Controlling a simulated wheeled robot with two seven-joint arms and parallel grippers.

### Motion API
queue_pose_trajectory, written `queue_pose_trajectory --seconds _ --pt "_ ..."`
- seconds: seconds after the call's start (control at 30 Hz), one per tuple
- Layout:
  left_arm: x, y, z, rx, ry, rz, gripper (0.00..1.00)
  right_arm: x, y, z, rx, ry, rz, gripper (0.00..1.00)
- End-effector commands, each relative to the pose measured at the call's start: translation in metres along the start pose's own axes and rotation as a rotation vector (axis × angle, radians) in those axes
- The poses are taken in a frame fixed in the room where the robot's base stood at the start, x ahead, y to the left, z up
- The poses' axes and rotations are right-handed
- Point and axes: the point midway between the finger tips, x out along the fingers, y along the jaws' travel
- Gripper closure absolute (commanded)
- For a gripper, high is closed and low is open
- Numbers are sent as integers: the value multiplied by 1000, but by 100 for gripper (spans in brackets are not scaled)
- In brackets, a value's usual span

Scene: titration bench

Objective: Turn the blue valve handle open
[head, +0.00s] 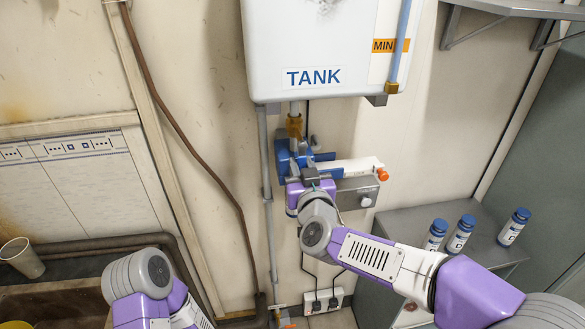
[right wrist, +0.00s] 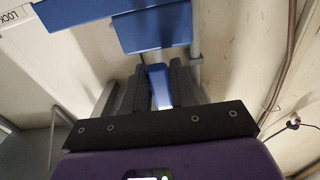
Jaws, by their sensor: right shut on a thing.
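The blue valve handle (right wrist: 160,88) shows in the right wrist view as a narrow blue bar between the two dark fingers of my right gripper (right wrist: 160,92). The fingers are shut on it. In the head view my right gripper (head: 304,172) is at the blue valve assembly (head: 282,160) on the pipe below the white tank. It hides much of the valve there, so I cannot tell the handle's angle. My left gripper is outside the view; only part of my left arm shows at the bottom left.
The white tank (head: 320,45) hangs just above the valve. A white bar with an orange end (head: 350,167) sticks out to its right, above a grey box (head: 357,191). Several blue-capped bottles (head: 461,234) stand on a grey surface at right. A cup (head: 21,257) is at far left.

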Motion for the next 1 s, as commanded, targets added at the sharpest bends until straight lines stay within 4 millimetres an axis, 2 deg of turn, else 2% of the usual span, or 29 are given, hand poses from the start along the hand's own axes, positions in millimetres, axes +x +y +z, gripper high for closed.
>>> queue_pose_trajectory --seconds 0.47,0.5,0.6,0.87,1.0 --pt "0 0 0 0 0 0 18 -1 2 -1 16 1 6 100" --pt "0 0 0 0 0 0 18 -1 2 -1 16 1 5 69" --pt "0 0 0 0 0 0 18 -1 2 -1 15 1 5 53" --pt "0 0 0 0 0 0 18 -1 2 0 13 1 6 52" --pt "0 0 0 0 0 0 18 -9 2 -2 13 3 5 52"
